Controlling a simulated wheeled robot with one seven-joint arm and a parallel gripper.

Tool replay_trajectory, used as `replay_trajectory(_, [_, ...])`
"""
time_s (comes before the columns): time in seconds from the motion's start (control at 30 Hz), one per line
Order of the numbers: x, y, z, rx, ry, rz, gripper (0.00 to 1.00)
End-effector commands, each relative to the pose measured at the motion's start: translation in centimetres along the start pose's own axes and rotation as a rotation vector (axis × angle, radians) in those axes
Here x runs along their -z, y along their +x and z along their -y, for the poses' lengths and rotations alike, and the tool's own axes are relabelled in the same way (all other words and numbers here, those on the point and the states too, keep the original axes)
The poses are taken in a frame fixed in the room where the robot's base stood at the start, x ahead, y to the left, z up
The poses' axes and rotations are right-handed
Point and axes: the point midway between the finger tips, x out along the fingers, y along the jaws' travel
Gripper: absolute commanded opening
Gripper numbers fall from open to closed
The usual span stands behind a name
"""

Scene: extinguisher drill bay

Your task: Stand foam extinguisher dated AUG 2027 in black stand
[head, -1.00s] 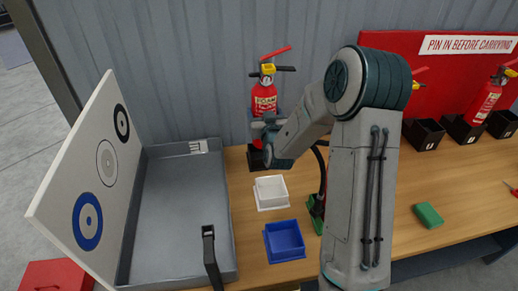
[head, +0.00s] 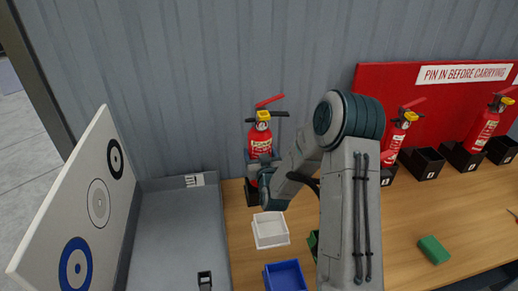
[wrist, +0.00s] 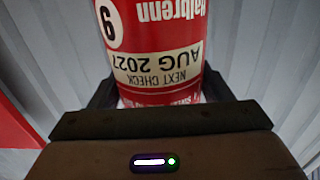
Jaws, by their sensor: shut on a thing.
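The red foam extinguisher (head: 261,138), with a yellow collar and red and black handles, is upright at the back of the bench. Its label reads NEXT CHECK AUG 2027, upside down in the wrist view (wrist: 160,68). My gripper (head: 263,168) is shut around its lower body; dark jaw parts flank it in the wrist view. A black stand (head: 251,194) is directly below the extinguisher in the head view. My gripper and arm partly hide the extinguisher's base, so I cannot tell whether it rests in the stand.
A white tray (head: 271,242) and blue tray (head: 284,277) lie in front. Left are a grey tray (head: 178,230) and a target board (head: 85,200). Right, black boxes (head: 422,165) and other extinguishers (head: 484,128) line the back; a green block (head: 434,250) lies nearer.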

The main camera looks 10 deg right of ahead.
Motion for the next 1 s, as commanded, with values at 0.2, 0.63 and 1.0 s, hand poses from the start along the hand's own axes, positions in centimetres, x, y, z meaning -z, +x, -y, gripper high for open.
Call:
replay_trajectory(0.2, [-0.3, 0.2, 0.2, 0.002, 0.0, -0.013, 0.27])
replay_trajectory(0.63, [-3.7, 0.2, 0.2, 0.002, 0.0, -0.014, 0.27])
replay_trajectory(1.0, [-3.9, 0.2, 0.2, 0.002, -0.001, -0.015, 0.27])
